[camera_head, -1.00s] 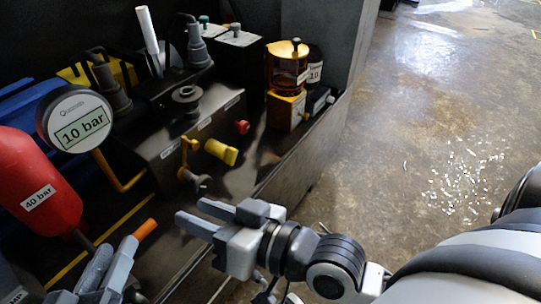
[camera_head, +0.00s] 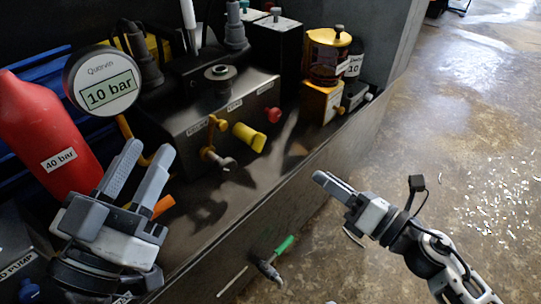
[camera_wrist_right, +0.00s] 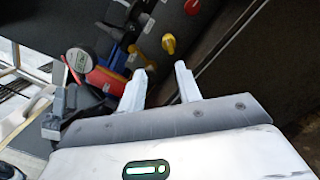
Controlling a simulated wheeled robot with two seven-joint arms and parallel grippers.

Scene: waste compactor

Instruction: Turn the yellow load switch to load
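The yellow load switch (camera_head: 248,136) sticks out from the front of the dark control box (camera_head: 205,115), between an orange valve handle (camera_head: 218,124) and a red knob (camera_head: 273,115). It also shows in the right wrist view (camera_wrist_right: 168,43), beyond the fingertips. My right gripper (camera_head: 318,177) is off to the right of the switch in the head view and does not touch it. In the right wrist view its fingers (camera_wrist_right: 159,68) are apart with nothing between them. My left gripper (camera_head: 149,147) is at lower left, fingers apart, away from the switch.
A round gauge (camera_head: 103,81) reading 10 bar and a red bottle (camera_head: 45,135) marked 40 bar stand at left. An amber-topped unit (camera_head: 327,57) stands right of the box. Open floor lies right.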

